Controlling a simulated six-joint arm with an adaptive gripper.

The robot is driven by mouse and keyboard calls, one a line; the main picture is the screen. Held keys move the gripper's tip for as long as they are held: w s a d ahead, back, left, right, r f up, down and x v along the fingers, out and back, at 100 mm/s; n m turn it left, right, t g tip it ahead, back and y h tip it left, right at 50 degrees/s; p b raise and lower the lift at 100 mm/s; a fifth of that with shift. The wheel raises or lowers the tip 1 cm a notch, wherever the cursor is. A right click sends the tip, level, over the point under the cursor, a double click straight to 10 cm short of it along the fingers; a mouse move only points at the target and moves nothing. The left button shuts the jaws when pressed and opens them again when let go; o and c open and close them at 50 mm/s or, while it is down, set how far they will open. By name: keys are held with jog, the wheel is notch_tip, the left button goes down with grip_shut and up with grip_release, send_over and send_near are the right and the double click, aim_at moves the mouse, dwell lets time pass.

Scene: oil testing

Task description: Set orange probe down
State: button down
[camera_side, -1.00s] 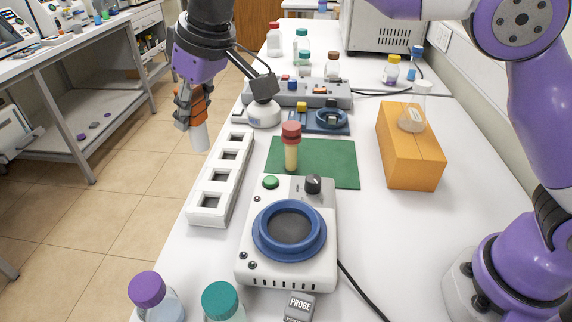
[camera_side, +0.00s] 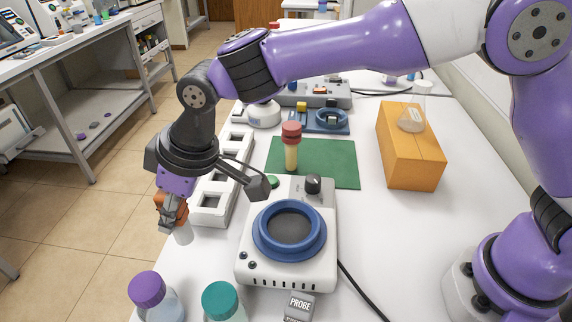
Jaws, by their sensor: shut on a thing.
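My gripper (camera_side: 172,215) is shut on the orange probe (camera_side: 183,234). Its orange upper part is mostly between the fingers and its pale grey-white lower end points down. The probe is left of the white rack, over or near the table's left edge; I cannot tell its height or whether it touches anything. A grey block labelled PROBE (camera_side: 300,304) is at the bottom edge of the view, partly cut off, to the right of and nearer than my gripper.
A white device with a blue ring (camera_side: 289,229) stands right of my gripper. A white rack with square openings (camera_side: 207,217) is partly behind my arm. Purple-capped (camera_side: 146,289) and teal-capped (camera_side: 221,301) bottles stand in front. A red-capped tube (camera_side: 291,146) stands on a green mat (camera_side: 335,165).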

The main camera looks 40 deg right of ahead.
aim_at(184, 232)
jog(key=shift+f, duration=2.7)
jog(key=shift+f, duration=0.1)
jog(key=c, duration=0.6)
grip_release()
